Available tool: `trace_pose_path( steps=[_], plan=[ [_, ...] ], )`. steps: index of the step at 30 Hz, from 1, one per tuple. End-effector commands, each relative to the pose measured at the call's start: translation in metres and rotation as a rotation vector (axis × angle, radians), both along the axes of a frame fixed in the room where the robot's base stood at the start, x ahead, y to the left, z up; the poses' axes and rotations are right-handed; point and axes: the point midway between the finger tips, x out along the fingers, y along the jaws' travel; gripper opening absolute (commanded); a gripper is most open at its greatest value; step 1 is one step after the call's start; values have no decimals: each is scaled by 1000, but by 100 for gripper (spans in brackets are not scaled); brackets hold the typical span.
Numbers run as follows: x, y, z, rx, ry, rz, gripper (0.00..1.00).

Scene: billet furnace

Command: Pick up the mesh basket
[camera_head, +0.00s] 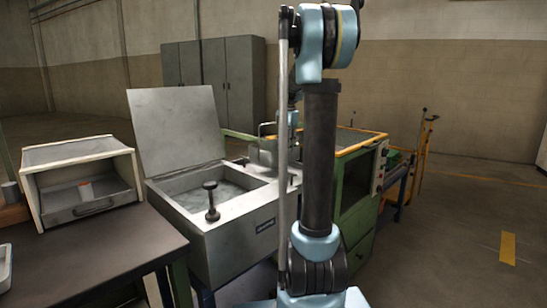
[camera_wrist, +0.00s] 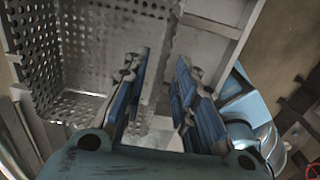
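The mesh basket (camera_wrist: 95,50) is grey perforated metal and fills the upper left of the wrist view, with its holed walls and floor showing. My gripper (camera_wrist: 164,62) has blue-padded fingers. They stand apart with a clear gap, and the basket's plain right edge shows beyond and between them. I cannot tell whether either finger touches the basket. In the head view my gripper (camera_head: 292,118) is partly hidden behind my arm, above the far right side of the wash tank. The basket cannot be made out clearly there.
The grey tank (camera_head: 225,225) has a raised lid (camera_head: 177,125) and a black knobbed post (camera_head: 211,200). A dark table (camera_head: 90,255) with an open-fronted box (camera_head: 82,155) stands at left. A green machine (camera_head: 355,200) stands close behind my arm. Open floor lies at right.

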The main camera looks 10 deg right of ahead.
Motion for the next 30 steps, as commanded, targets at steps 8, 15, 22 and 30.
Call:
trace_pose_path(
  steps=[8,15,22,30],
  plan=[
    [-2,-1,-35,0,0,0,26],
    [-2,0,-41,0,0,0,26],
    [-2,0,-40,0,0,0,0],
    [-2,0,-40,0,0,1,0]
  ],
)
